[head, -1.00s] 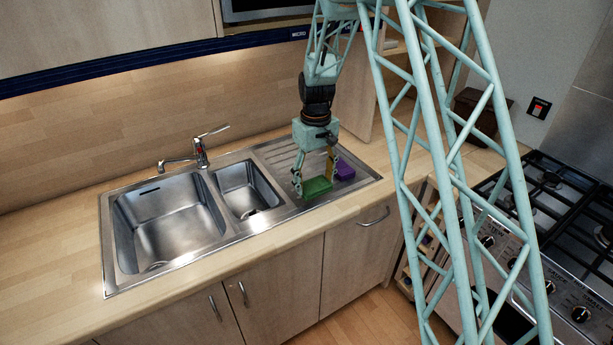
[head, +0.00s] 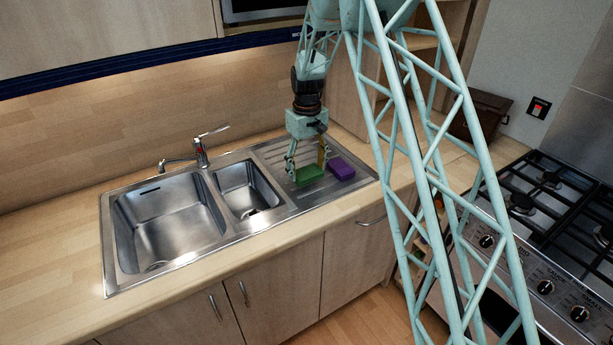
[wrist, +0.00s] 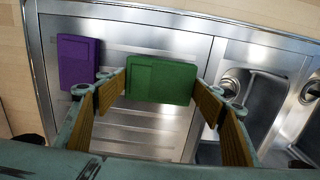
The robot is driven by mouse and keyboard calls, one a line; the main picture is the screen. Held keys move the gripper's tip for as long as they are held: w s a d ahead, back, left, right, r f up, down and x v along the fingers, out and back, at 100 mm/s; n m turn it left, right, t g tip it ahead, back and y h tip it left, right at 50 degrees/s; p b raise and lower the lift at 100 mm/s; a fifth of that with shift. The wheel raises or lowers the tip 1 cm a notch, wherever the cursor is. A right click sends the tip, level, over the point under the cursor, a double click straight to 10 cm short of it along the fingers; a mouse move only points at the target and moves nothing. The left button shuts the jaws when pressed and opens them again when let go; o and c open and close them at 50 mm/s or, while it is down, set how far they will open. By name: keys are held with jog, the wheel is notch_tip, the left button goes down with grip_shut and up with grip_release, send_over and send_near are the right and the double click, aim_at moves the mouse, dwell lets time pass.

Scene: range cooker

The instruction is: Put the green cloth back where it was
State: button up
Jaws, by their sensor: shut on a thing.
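The green cloth (head: 310,175) is a folded block over the ribbed steel drainer (head: 284,155), right of the small sink bowl. My gripper (head: 308,168) points down and is shut on the cloth, one finger at each end. In the wrist view the green cloth (wrist: 162,80) spans the space between the padded fingertips (wrist: 163,88). It is at or just above the drainer; I cannot tell whether it touches.
A purple block (head: 342,168) lies on the drainer right of the cloth, a small gap apart in the wrist view (wrist: 78,62). Two sink bowls (head: 172,222) and a tap (head: 201,152) are to the left. The cooker (head: 545,215) stands at far right.

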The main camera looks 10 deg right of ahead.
aim_at(307, 170)
jog(key=shift+w, duration=0.1)
jog(key=shift+w, duration=0.1)
jog(key=shift+w+f, duration=0.1)
jog(key=shift+f, duration=1.7)
jog(key=shift+f, duration=0.15)
jog(key=o, duration=0.8)
